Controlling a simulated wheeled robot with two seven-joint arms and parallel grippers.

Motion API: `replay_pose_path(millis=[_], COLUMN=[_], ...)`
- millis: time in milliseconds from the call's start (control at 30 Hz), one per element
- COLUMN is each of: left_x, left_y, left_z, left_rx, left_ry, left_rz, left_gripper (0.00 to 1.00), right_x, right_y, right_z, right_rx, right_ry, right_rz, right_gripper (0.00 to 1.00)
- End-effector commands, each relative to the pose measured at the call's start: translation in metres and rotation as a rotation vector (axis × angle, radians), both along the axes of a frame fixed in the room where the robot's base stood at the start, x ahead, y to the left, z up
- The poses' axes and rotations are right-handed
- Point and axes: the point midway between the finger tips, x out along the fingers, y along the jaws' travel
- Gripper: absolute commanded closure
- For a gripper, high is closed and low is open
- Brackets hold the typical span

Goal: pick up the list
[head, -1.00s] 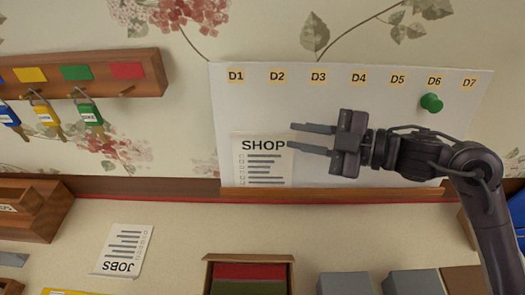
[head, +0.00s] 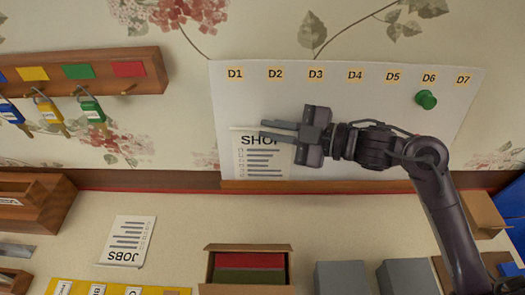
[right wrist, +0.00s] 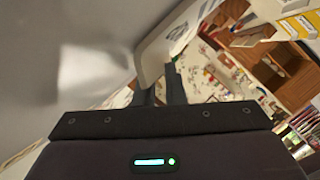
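A white SHOP list (head: 262,165) hangs upright low on the left of the white board (head: 350,95), under D1 and D2. My right gripper (head: 270,131) is in front of its upper right part and covers the end of its heading. The fingers point left, with a narrow gap between them, so the gripper looks open. In the right wrist view the fingers (right wrist: 160,90) stand apart beside a pale curved sheet (right wrist: 165,48), which seems to be the list. I cannot tell whether they touch it. A second sheet, the JOBS list (head: 127,241), lies on the table. My left gripper is out of view.
A green pin (head: 426,99) is on the board under D6. A wooden key rack (head: 130,72) with several padlocks hangs at left. An open box (head: 248,271) and grey blocks (head: 342,278) stand at the front. The tabletop (head: 190,225) between the JOBS list and the box is clear.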

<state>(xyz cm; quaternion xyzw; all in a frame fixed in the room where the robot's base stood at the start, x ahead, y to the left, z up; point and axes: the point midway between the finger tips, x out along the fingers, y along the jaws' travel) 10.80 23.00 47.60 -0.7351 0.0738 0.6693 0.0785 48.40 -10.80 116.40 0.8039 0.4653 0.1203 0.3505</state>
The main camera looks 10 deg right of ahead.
Motion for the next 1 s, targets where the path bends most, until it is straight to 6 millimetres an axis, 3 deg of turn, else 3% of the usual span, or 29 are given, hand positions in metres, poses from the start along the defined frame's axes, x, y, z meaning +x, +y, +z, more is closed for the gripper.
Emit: replay_pose_path(millis=[567, 767, 1000], left_x=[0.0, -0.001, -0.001], left_y=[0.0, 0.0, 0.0], left_z=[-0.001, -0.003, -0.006], left_rx=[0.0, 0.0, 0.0], left_ry=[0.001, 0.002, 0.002], left_rz=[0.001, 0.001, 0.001], left_gripper=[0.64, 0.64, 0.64], right_x=[0.0, 0.001, 0.001], right_y=[0.0, -0.001, -0.001], right_z=[0.001, 0.023, 0.072], right_rx=[-0.001, -0.002, -0.003], right_ry=[0.006, -0.004, -0.009], right_rz=[0.001, -0.002, -0.002], right_gripper=[1.0, 1.0, 1.0])
